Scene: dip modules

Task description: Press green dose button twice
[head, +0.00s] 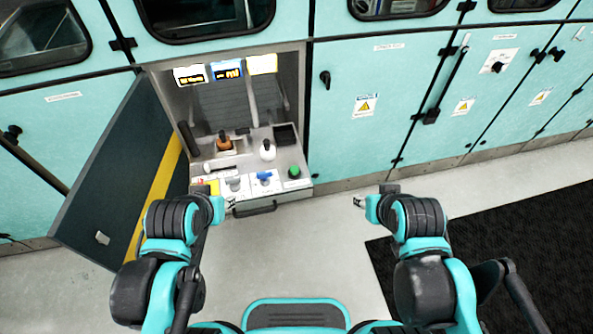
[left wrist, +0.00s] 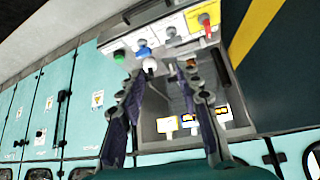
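The green button (head: 294,172) is a round dome at the right front corner of the grey dosing panel (head: 240,205) in the open cabinet bay. It also shows in the left wrist view (left wrist: 119,56), to the left of the fingers. My left gripper (head: 231,201) is in front of the panel's front edge, left of the green button and apart from it. In the left wrist view its two fingers (left wrist: 163,72) are spread with nothing held between them. My right gripper (head: 359,202) is over the floor, right of the panel; its fingers are too small to read.
A blue valve handle (head: 264,176), a white bottle (head: 268,150) and a brown bottle (head: 223,142) are on the panel. Display boxes (head: 227,71) hang above. A dark open door (head: 115,180) stands at left.

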